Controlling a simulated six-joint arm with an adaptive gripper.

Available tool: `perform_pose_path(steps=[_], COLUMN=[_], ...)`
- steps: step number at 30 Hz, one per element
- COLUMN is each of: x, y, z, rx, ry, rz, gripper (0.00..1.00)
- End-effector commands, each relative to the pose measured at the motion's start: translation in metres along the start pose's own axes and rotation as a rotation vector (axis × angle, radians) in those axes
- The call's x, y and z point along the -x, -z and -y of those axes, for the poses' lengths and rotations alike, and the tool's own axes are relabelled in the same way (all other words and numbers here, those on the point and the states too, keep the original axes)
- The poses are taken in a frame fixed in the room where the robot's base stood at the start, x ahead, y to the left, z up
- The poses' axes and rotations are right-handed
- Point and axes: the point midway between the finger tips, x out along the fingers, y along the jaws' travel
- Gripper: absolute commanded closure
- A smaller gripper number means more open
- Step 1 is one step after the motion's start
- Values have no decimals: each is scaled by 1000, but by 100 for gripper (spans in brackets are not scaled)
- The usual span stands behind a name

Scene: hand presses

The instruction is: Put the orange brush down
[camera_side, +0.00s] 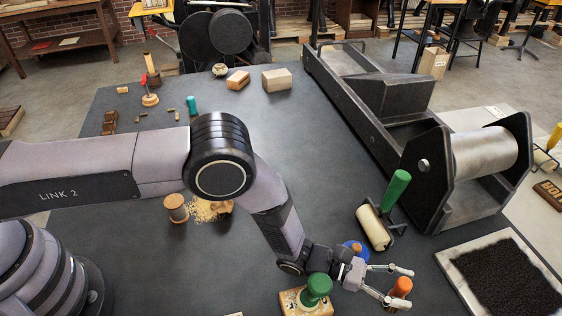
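The orange brush (402,287) is near the front edge of the dark table, at the bottom right. Its rounded orange handle shows; its lower part is mostly hidden. My gripper (408,287) reaches in from the left, with its two silver fingers spread apart, one on the far side and one on the near side of the orange handle. A gap shows beside the far finger; the near finger overlaps the brush's lower part. I cannot tell whether the brush's bottom touches the table.
A green-handled stamp (318,287) on a wooden block and a blue round item (354,246) sit close to my wrist. A green-handled roller (376,226) lies behind. A tray of black grains (503,278) is to the right, and a large press (440,160) stands behind.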

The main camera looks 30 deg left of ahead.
Motion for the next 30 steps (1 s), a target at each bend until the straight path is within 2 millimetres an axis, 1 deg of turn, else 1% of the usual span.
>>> perform_pose_path(steps=[8, 11, 14, 21, 24, 27, 30], x=[0, 10, 28, 82, 100, 112, 118], y=[-3, -2, -2, -2, -2, -2, -6], z=[0, 0, -1, -1, -1, -1, -1], rx=[0, 1, 2, 3, 3, 2, -3], ry=[0, -1, -3, -4, -3, -1, 5], rz=[0, -3, -3, -3, -1, -1, 2], gripper=[49, 49, 49, 49, 49, 49, 49])
